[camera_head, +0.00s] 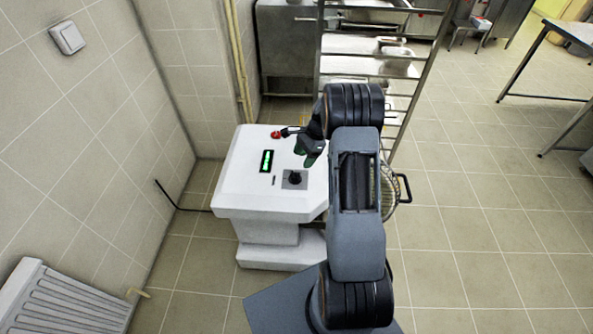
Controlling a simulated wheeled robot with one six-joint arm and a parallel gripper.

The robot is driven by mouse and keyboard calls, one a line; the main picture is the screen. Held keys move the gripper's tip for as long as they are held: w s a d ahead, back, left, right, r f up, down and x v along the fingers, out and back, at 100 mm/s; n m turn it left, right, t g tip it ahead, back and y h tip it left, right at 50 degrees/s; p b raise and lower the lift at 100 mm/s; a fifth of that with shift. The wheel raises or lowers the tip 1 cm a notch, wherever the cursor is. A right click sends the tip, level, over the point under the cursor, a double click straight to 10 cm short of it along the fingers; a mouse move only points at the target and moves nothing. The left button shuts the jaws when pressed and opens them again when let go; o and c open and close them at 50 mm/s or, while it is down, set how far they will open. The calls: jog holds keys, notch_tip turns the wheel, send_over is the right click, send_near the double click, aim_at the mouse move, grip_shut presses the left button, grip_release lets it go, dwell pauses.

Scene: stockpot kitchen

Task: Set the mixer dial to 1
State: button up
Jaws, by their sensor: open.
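The mixer (265,205) is a white pedestal-like machine at the centre left, with a sloping top panel. Its black round dial (295,178) sits on a grey square plate on the right part of the panel. The dial's setting is too small to read. A dark display with green marks (267,161) lies left of the dial. A red button (276,135) is at the panel's far edge. My gripper (296,142) is above the far right part of the panel, beyond the dial and apart from it. It is open and appears empty; my arm hides part of it.
A metal rack (375,60) with shelves stands behind the mixer, and a wire basket-like thing with a black handle (404,188) shows right of my arm. A tiled wall and a white radiator (62,300) are on the left. The floor at right (480,230) is clear.

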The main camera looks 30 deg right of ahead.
aim_at(295, 176)
jog(key=shift+x, duration=3.6)
jog(key=c, duration=0.9)
